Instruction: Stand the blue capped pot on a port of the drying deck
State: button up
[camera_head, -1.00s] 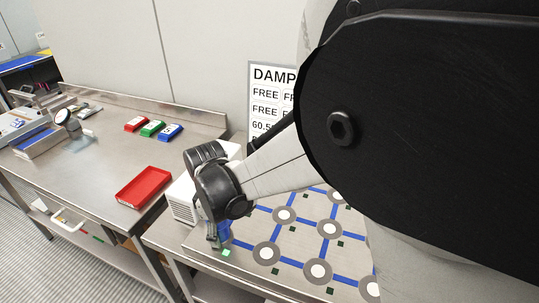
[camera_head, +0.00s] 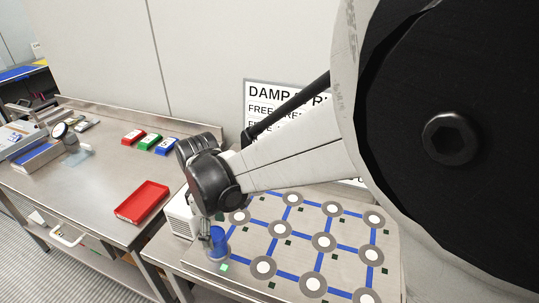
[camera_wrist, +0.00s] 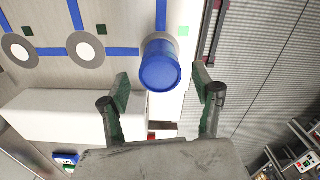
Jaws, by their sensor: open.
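The blue capped pot (camera_head: 219,243) stands upright at the near left corner of the drying deck (camera_head: 300,227). It appears to be on the corner port, where blue lines meet; its base mostly hides that port. In the wrist view the pot (camera_wrist: 159,68) lies just beyond my fingertips, with a gap to each finger. My gripper (camera_head: 206,236) is open and empty, just left of the pot; in the wrist view both fingers of my gripper (camera_wrist: 162,82) are spread apart. Other ports, such as one port (camera_head: 263,267) and another (camera_wrist: 85,49), are bare.
A white box (camera_head: 180,217) stands close left of the deck. A red tray (camera_head: 142,202) and red, green and blue blocks (camera_head: 150,139) are on the steel bench farther left. A sign (camera_head: 262,96) stands behind the deck, partly hidden by my arm.

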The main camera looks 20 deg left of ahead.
jog(key=shift+r+p, duration=0.8)
jog(key=shift+r, duration=1.5)
jog(key=w+d+f+m+t+b, duration=0.1)
jog(key=w+d+f+b, duration=0.35)
jog(key=w+d, duration=0.35)
jog(key=w+d+r+m+t+b, duration=0.15)
jog(key=d+r+m, duration=0.5)
jog(key=d, duration=0.75)
jog(key=s+d+r+m+t, duration=0.1)
jog(key=s+d+m, duration=0.3)
jog(key=d, duration=0.4)
jog(key=s+d+r+m+t, duration=0.1)
jog(key=s+d+m+t, duration=0.1)
jog(key=s+d, duration=0.3)
jog(key=s+d+r+m+t+b, duration=0.1)
jog(key=s+d+m, duration=0.4)
jog(key=d, duration=0.7)
jog(key=shift+m+t, duration=0.35)
jog(key=shift+s+r, duration=0.1)
